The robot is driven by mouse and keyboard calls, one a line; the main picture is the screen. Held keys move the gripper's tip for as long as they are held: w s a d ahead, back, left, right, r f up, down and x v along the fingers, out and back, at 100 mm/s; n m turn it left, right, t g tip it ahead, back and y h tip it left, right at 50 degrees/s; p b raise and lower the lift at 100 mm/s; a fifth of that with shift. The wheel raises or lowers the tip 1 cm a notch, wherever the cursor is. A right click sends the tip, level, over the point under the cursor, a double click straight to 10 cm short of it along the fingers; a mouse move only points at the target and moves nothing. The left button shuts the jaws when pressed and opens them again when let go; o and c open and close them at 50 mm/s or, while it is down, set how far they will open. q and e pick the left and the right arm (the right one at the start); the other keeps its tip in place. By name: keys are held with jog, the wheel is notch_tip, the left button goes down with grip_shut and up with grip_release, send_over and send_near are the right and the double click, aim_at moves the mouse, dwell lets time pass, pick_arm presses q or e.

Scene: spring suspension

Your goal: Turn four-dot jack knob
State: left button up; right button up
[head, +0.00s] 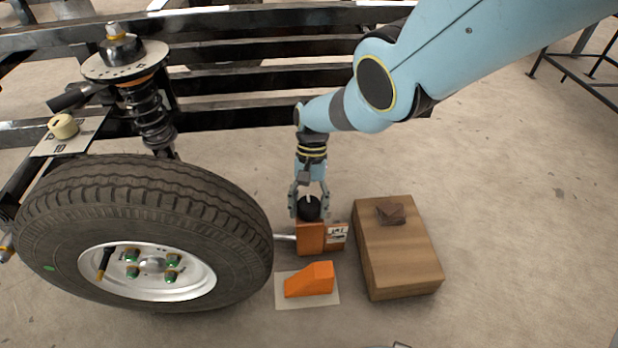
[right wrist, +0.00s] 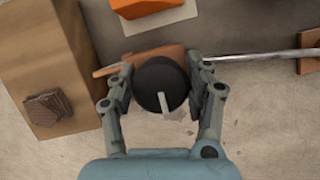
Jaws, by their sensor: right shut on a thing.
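The jack is an orange block (head: 311,238) on the floor, right of the wheel. A round black knob (head: 310,207) sits on its top. My right gripper (head: 309,212) points down with its fingers on both sides of the knob and is shut on it. In the right wrist view the knob (right wrist: 160,84) shows a pale pointer line and sits between the two fingers (right wrist: 160,92). A small label plate (head: 337,234) with dark marks is at the jack's right side; its dots are too small to read. My left gripper is out of view.
A large tyre (head: 150,190) with a silver rim stands left of the jack. An orange wedge (head: 310,280) lies on a pale mat (head: 333,301) in front. A wooden block (head: 400,260) with a small brown piece (head: 391,212) on top is at right. A metal bar (right wrist: 262,56) runs from the jack.

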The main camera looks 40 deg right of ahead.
jog(key=shift+m, duration=0.3)
jog(key=o, duration=1.2)
jog(key=shift+w+d+r, duration=0.2)
jog(key=shift+w+r, duration=0.05)
jog(key=shift+r, duration=0.2)
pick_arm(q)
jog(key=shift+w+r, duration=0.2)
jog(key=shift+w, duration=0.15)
pick_arm(e)
jog(key=v, duration=1)
jog(key=shift+d+r, duration=0.15)
jog(key=shift+r, duration=0.3)
